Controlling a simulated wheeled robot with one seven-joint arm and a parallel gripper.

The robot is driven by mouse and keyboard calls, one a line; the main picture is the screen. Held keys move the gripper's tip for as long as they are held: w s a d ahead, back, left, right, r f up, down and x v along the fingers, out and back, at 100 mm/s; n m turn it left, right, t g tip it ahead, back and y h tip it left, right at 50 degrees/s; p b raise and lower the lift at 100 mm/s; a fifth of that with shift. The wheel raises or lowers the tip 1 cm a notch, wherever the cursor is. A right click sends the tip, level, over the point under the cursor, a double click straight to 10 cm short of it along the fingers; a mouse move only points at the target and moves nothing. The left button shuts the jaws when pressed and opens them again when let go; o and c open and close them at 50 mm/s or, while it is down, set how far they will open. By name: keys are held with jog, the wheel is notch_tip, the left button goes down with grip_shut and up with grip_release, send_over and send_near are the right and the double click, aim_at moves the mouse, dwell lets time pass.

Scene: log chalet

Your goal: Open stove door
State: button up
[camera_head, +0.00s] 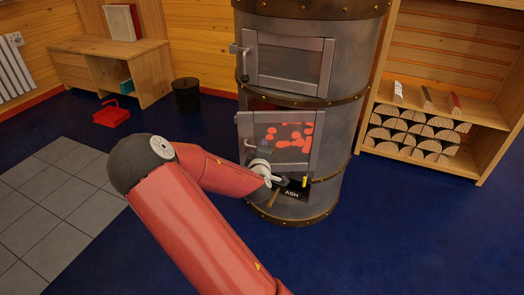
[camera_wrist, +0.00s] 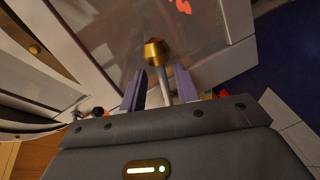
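The grey round stove (camera_head: 345,120) has a closed upper door (camera_head: 288,65) with a latch handle (camera_head: 243,62) at its left. Its lower door (camera_head: 300,118) has a window showing red embers. A dark reddish gap shows above this door's left part, so it looks slightly ajar. My gripper (camera_head: 290,181) is at its lower edge, small and partly hidden in the head view. In the wrist view my gripper (camera_wrist: 160,88) has its fingers apart around a metal rod handle (camera_wrist: 163,80) with a brass knob (camera_wrist: 155,52). A narrow gap shows left of the rod.
An ash drawer (camera_head: 292,194) lies below the lower door. A wooden shelf (camera_head: 482,150) with split logs stands at the right. The blue floor (camera_head: 400,240) at the right front is clear.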

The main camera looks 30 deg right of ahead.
jog(key=v, duration=0.7)
jog(key=shift+s+a, duration=0.25)
jog(key=shift+s, duration=0.05)
